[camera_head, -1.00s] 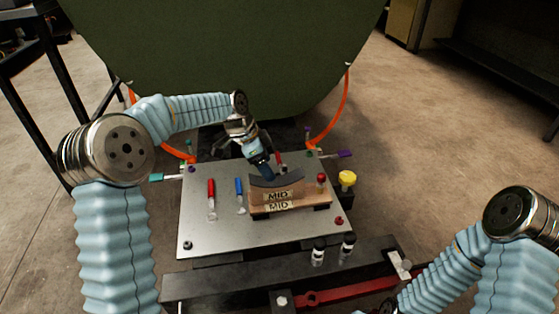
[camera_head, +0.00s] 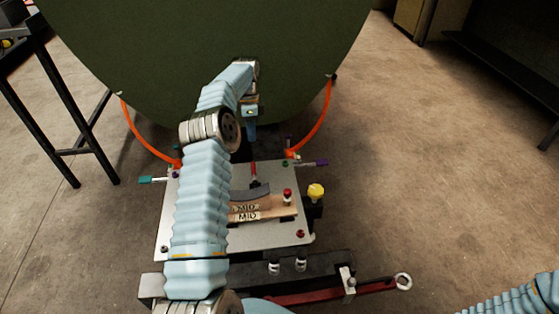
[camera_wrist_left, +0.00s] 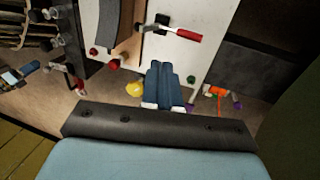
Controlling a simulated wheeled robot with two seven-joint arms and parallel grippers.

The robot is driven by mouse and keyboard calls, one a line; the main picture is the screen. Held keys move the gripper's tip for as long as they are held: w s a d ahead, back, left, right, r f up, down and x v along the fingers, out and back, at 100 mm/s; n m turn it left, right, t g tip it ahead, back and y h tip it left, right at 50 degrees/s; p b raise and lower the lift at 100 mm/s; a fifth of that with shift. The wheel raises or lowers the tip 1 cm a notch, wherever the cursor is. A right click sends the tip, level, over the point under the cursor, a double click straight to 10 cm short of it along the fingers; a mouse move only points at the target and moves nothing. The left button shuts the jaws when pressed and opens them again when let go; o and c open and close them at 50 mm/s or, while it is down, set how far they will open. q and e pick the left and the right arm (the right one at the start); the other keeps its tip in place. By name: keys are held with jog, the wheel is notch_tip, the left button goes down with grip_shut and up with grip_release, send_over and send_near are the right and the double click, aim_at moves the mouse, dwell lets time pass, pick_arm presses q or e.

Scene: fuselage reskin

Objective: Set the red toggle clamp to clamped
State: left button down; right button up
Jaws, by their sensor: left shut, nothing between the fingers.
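A red-handled toggle clamp (camera_head: 253,173) stands behind the wooden block with the grey curved top. In the left wrist view its red handle (camera_wrist_left: 188,35) extends from a metal base beside the block, pointing away from it. My left gripper (camera_head: 251,134) is above and behind the clamp, apart from it. In the left wrist view its blue fingers (camera_wrist_left: 163,88) are together, with nothing between them, over the plate's edge near the yellow knob (camera_wrist_left: 135,88). My left arm hides the plate's left part. My right gripper is out of view.
The block (camera_head: 278,211), marked MID, sits on the pale plate (camera_head: 273,236). A red knob (camera_head: 287,193) and a yellow knob (camera_head: 316,192) stand to the right. Orange cords (camera_head: 315,130) flank the large green panel (camera_head: 200,40). Floor to the right is open.

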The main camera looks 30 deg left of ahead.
pick_arm(q)
jog(key=shift+f, duration=0.2)
jog(key=x, duration=0.3)
jog(key=s+d+x, duration=0.1)
jog(key=x, duration=0.7)
jog(key=shift+s+d+r, duration=0.25)
jog(key=shift+s+r, duration=0.05)
jog(key=shift+s, duration=0.05)
jog(key=shift+s+d+f, duration=0.35)
jog(key=shift+s+d, duration=0.1)
jog(key=shift+s, duration=0.05)
